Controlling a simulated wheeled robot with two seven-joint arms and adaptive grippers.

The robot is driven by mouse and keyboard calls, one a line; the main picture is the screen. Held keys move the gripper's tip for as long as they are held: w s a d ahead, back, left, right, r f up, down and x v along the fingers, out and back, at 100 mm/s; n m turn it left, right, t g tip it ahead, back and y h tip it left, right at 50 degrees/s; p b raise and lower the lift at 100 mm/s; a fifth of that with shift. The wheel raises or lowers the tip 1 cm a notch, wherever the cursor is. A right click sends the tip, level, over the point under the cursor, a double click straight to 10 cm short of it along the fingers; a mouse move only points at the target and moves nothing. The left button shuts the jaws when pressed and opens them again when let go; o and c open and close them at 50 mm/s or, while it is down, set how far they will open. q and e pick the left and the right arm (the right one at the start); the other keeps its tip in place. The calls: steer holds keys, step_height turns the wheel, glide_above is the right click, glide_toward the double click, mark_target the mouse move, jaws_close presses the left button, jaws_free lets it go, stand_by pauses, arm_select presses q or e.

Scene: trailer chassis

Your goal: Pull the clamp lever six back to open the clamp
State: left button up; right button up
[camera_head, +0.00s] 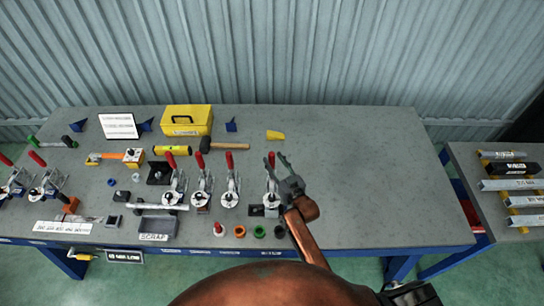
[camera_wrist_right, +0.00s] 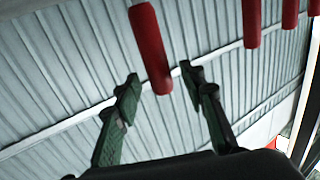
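Clamp lever six is the red handle (camera_head: 271,159) of the rightmost toggle clamp (camera_head: 271,197) on the bench; the handle stands up. My right gripper (camera_head: 276,160) is at this handle, its arm rising from the front. In the right wrist view the gripper (camera_wrist_right: 158,76) is open, and a red handle (camera_wrist_right: 151,48) reaches down between its two fingertips, with a visible gap on each side. I see no firm contact. Part of the clamp is hidden behind the gripper and arm. My left gripper is not in view.
More red-handled clamps (camera_head: 229,198) stand to the left. A yellow toolbox (camera_head: 187,118), a mallet (camera_head: 207,143) and a scrap bin (camera_head: 156,226) are on the bench (camera_head: 370,180). Coloured rings (camera_head: 239,231) lie near the front edge. The bench's right side is clear.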

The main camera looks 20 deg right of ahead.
steer(key=shift+w+a, duration=0.25)
steer(key=shift+w, duration=1)
steer(key=shift+c, duration=0.4)
jaws_close()
